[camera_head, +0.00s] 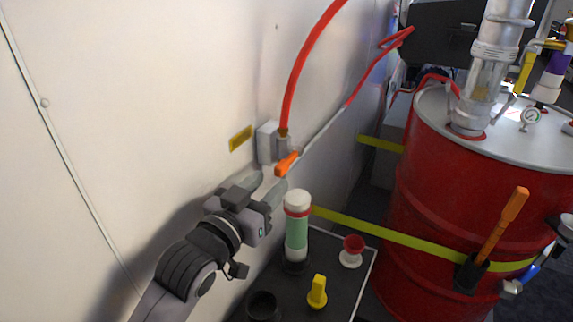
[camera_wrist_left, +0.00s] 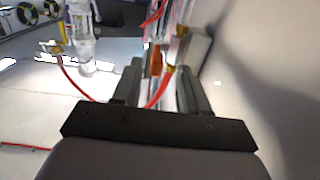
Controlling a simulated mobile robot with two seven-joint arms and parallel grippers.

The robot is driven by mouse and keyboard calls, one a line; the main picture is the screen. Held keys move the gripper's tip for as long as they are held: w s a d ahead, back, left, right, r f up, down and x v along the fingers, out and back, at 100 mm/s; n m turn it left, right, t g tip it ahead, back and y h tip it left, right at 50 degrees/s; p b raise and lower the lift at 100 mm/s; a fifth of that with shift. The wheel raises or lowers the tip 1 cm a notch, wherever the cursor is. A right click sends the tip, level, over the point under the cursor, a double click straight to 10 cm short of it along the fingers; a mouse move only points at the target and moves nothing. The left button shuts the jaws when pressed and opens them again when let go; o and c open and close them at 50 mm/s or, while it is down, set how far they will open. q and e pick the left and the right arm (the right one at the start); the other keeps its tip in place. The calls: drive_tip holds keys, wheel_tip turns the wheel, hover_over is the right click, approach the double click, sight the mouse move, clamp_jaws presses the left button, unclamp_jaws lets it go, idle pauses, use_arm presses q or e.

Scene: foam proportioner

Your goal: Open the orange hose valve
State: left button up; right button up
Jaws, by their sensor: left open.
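The orange hose valve handle (camera_head: 287,164) sits on a grey fitting (camera_head: 268,143) on the white wall, at the lower end of a red hose (camera_head: 305,65). It points down and toward the left. My left gripper (camera_head: 267,184) is just below and left of the handle, fingers open and pointing up toward it. In the left wrist view the orange handle (camera_wrist_left: 156,62) shows between the two finger tips (camera_wrist_left: 160,70), seemingly beyond them. I cannot tell whether any finger touches it. The gripper holds nothing that I can see. My right gripper is not in view.
Below is a black-topped cart (camera_head: 338,288) with a green-and-white cylinder (camera_head: 297,228) close to my gripper, a yellow-handled item (camera_head: 317,291) and a red-and-white one (camera_head: 352,251). A red drum (camera_head: 430,190) with a yellow strap stands right. A yellow label (camera_head: 240,138) is on the wall.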

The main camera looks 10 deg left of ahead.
sight(287, 160)
use_arm(q)
drive_tip(key=shift+w+d+r, duration=0.25)
drive_tip(key=shift+d+r, duration=0.05)
drive_tip(key=shift+r, duration=0.3)
drive_tip(key=shift+x, duration=3.35)
drive_tip(key=shift+f, duration=0.1)
clamp_jaws()
